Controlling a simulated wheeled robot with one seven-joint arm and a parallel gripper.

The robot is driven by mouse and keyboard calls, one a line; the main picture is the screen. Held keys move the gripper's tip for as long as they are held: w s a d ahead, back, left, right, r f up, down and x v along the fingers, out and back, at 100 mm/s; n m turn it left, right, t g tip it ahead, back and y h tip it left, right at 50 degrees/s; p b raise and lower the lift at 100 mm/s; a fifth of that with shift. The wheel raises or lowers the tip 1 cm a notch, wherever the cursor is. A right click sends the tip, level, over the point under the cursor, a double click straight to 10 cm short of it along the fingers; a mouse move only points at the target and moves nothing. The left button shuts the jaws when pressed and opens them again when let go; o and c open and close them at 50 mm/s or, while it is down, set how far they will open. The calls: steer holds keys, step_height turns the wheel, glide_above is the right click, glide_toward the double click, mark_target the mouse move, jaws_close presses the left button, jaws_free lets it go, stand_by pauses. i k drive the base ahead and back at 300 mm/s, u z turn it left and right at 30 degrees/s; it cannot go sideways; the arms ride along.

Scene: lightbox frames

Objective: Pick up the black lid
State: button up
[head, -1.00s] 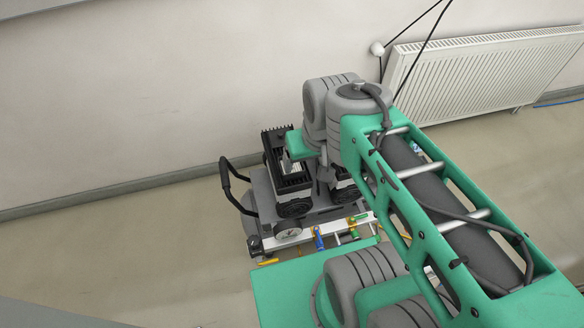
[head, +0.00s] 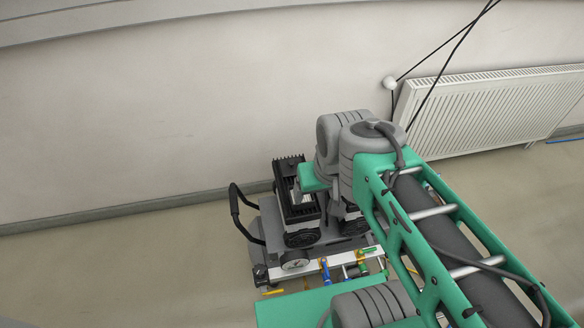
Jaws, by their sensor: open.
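A wheeled cart stands by the wall, left of my arm in the head view. On it is a black-and-white box (head: 297,208) with black fins along its top edges and a round black part (head: 302,238) on its front. I cannot tell which black part is the lid. My gripper (head: 336,212) points down over the cart, just right of the box. It is open. My wrist hides much of it, and its fingertips do not show clearly. I cannot tell whether it touches anything. A second dark part beyond it is mostly hidden by my arm.
A black handle (head: 236,212) sticks up at the cart's left. A silver pipe with blue, green and yellow valves (head: 326,272) and a round gauge (head: 295,264) runs along the cart's front. A white radiator (head: 490,110) hangs on the wall at right. Floor at left is clear.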

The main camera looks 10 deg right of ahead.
mark_target(288, 167)
steer(key=k, duration=1)
steer(key=z, duration=1.4)
steer(key=i, duration=0.9)
steer(key=u, duration=2.25)
steer(key=i, duration=0.5)
steer(key=z, duration=0.1)
